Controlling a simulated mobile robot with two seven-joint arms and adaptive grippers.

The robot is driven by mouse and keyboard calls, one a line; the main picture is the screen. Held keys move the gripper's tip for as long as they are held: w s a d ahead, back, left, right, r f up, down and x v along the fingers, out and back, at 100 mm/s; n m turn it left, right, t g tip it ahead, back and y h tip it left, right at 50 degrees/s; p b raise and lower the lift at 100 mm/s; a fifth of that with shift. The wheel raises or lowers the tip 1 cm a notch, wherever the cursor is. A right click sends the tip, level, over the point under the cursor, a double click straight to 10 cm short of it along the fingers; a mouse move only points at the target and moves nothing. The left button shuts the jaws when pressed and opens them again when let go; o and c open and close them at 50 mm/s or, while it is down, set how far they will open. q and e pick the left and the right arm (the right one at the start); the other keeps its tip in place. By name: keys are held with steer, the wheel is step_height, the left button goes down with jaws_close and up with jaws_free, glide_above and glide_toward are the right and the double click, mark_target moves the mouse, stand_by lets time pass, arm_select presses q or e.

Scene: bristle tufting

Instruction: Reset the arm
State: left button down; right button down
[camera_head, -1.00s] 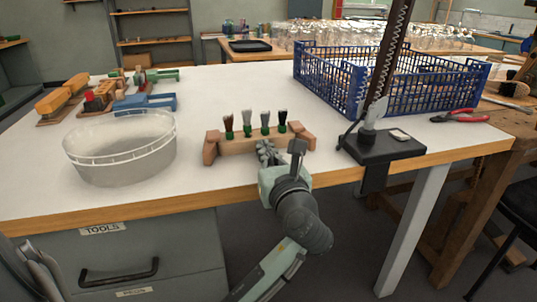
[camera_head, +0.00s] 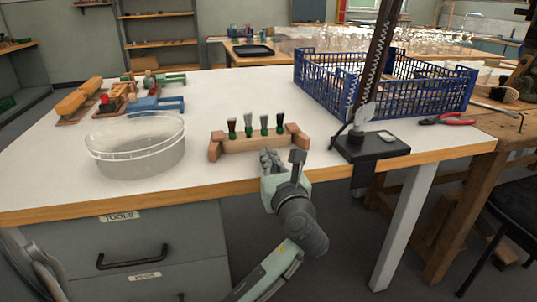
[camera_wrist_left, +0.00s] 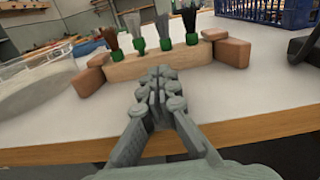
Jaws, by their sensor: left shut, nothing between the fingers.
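My left gripper (camera_head: 268,158) is at the table's front edge, just in front of a wooden rack (camera_head: 258,142) that holds several small brushes with green collars (camera_head: 249,127). Its fingers are shut with nothing between them. In the left wrist view the closed fingers (camera_wrist_left: 158,88) point at the rack (camera_wrist_left: 150,66), whose brushes stand upright. The fingers appear short of the rack's front face. My right gripper is not in view.
A clear round tub (camera_head: 136,148) stands left of the rack. A black clamped stand (camera_head: 370,148) is at the right, before a blue crate (camera_head: 425,98) and red pliers (camera_head: 447,119). Wooden and blue tools (camera_head: 156,104) lie at the back left.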

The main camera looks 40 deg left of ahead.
arm_select(q)
steer(key=v, duration=1)
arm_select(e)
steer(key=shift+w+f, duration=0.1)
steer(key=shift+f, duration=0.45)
